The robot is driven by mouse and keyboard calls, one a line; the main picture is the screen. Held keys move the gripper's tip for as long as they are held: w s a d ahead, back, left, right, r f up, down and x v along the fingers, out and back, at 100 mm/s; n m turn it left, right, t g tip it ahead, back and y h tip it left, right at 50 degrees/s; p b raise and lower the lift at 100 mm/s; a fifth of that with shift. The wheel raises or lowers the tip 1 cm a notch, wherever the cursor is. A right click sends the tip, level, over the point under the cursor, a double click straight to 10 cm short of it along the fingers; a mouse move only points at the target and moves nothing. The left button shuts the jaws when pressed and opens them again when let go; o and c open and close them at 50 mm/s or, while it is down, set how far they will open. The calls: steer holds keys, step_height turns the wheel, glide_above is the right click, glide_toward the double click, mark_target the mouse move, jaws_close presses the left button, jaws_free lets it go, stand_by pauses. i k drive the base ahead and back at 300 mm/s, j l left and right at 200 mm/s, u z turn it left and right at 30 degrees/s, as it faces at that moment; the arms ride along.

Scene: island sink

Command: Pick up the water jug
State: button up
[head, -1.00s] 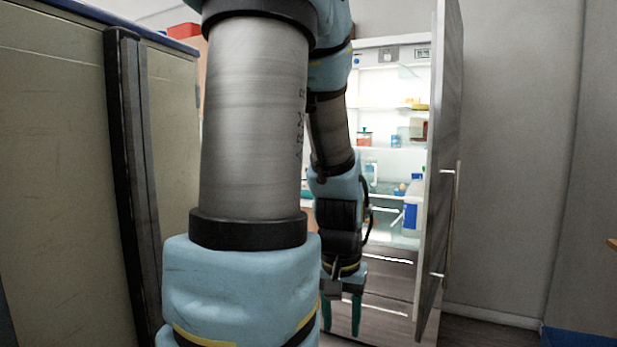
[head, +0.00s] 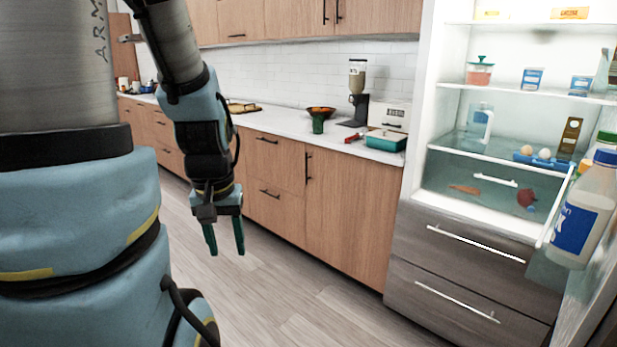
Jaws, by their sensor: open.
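A clear, bluish jug with a white handle (head: 479,124), which looks like the water jug, stands upright on a fridge shelf at the right of the head view. My gripper (head: 226,251) hangs fingers down over the floor at left centre. It is open and empty, with its two green fingers apart. It is well to the left of the fridge and lower in the picture than the jug, touching nothing.
The fridge (head: 424,185) stands open, with food on its shelves and a milk bottle (head: 577,225) in its door at right. A counter (head: 295,125) with a coffee grinder (head: 357,85) runs left of it. The wooden floor (head: 290,300) is clear.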

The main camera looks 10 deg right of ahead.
mark_target(479, 120)
steer(key=i+l, duration=0.2)
steer(key=i, duration=0.25)
steer(key=i+l, duration=0.25)
steer(key=i, duration=0.2)
steer(key=i+l, duration=0.2)
steer(key=i, duration=0.2)
steer(key=i+l, duration=0.2)
steer(key=i, duration=0.25)
steer(key=i+l, duration=0.25)
steer(key=i, duration=0.2)
steer(key=i+z, duration=0.35)
steer(key=i+j+z, duration=0.2)
steer(key=i+z, duration=0.15)
steer(key=i+j+z, duration=0.35)
steer(key=i+z, duration=0.1)
steer(key=z, duration=1.2)
